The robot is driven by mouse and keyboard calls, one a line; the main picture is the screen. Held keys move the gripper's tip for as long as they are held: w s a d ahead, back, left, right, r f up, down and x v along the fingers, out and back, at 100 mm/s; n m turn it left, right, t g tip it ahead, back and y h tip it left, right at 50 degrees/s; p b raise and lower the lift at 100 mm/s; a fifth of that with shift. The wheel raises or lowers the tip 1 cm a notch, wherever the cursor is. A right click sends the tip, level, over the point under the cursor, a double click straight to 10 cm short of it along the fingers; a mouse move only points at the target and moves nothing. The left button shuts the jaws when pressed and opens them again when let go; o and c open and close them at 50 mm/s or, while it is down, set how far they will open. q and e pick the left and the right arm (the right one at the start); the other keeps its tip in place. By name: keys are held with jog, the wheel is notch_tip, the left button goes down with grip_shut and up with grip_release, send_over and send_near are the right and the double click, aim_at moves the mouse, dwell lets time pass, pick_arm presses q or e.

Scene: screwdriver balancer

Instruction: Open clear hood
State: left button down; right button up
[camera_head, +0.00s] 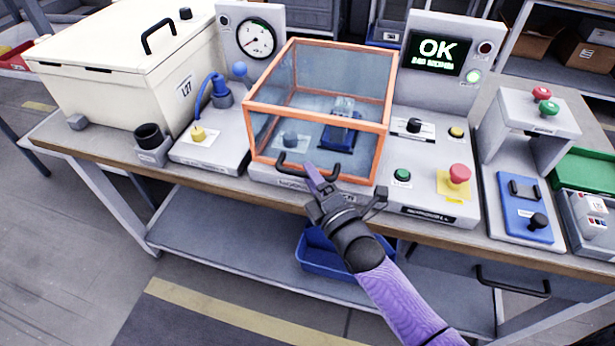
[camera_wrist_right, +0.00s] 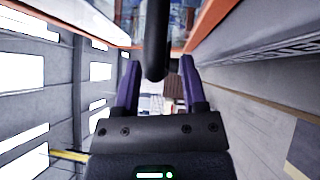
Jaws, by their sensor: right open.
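The clear hood (camera_head: 318,119) is a see-through box with an orange frame, standing shut over a test fixture in the middle of the bench. Its black handle (camera_head: 291,169) is low on the front face and shows as a dark bar in the right wrist view (camera_wrist_right: 157,45). My right gripper (camera_head: 328,182) is at the right part of the handle. In the right wrist view, its purple fingers (camera_wrist_right: 158,68) are apart, with the handle appearing between them. I cannot tell whether they touch it. My left gripper is not in view.
Left of the hood are a gauge panel (camera_head: 254,42) and a cream lidded box (camera_head: 120,75). To the right are an OK display (camera_head: 436,52), a red button (camera_head: 460,172) and a blue fixture (camera_head: 524,212). A blue bin (camera_head: 325,262) sits below the bench.

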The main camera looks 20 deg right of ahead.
jog(key=shift+w+a+r, duration=0.1)
jog(key=shift+w, duration=0.5)
grip_shut()
dwell(1.0)
